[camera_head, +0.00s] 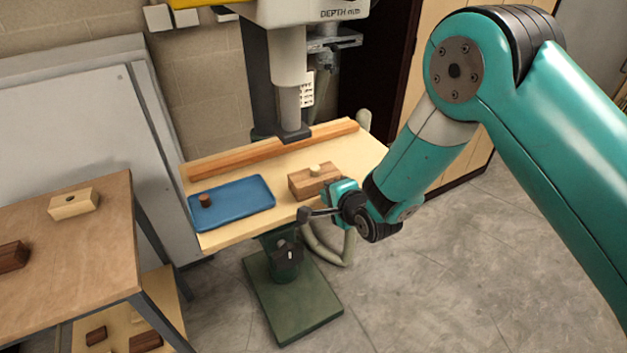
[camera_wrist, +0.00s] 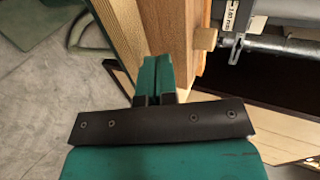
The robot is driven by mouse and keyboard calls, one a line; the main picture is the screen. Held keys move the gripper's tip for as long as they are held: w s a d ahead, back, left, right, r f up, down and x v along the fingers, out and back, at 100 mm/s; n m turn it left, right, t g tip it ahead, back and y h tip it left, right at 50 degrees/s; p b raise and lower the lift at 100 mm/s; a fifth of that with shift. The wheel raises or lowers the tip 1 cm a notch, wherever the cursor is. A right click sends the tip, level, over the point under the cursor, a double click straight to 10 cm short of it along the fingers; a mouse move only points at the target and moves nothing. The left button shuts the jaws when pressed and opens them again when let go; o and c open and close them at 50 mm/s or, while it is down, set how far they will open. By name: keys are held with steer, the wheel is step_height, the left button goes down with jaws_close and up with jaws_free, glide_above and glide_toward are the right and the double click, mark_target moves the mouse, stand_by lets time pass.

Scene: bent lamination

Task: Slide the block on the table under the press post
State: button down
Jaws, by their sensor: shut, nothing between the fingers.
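The brown wooden block (camera_head: 309,184) lies on the press table (camera_head: 245,228), near its front edge. A pale round peg stands up from its top. It also shows in the wrist view (camera_wrist: 168,28) with the peg (camera_wrist: 205,38) at its side. The grey press post (camera_head: 288,105) hangs behind and left of the block, its dark foot low over the table near the fence. My gripper (camera_head: 336,188) is at the block's right end, green fingers together and empty. In the wrist view the fingertips (camera_wrist: 155,62) are right by the block; I cannot tell whether they touch.
A long wooden fence (camera_head: 240,157) runs along the table's back. A blue tray (camera_head: 240,202) with a small dark plug (camera_head: 206,200) lies left of the block. A side bench (camera_head: 85,250) with wooden blocks stands at the left. Bare table lies between block and fence.

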mark_target(319, 178)
steer(key=shift+w+a+f+b, duration=0.1)
steer(key=shift+w+a+b, duration=1.25)
steer(key=shift+w, duration=0.65)
steer(key=shift+w+a+r+b, duration=0.1)
steer(key=shift+w+a+b, duration=1.25)
steer(key=shift+w, duration=0.65)
steer(key=shift+w+a+f+b, duration=0.1)
steer(key=shift+w+a+b, duration=1.25)
steer(key=shift+w, duration=0.65)
steer(key=shift+s+d+r, duration=0.2)
steer(key=shift+s+d, duration=0.15)
steer(key=shift+s, duration=0.15)
steer(key=shift+s+d+r+p, duration=0.15)
steer(key=shift+s+d, duration=0.6)
steer(key=shift+s, duration=0.35)
steer(key=shift+s+d+r+p, duration=0.15)
steer(key=shift+s+d, duration=0.55)
steer(key=shift+s, duration=0.35)
steer(key=shift+s+d+r+p, duration=0.1)
steer(key=shift+s+d+p, duration=0.05)
steer(key=shift+s+d, duration=0.8)
steer(key=shift+s+a, duration=0.15)
steer(key=shift+a, duration=0.05)
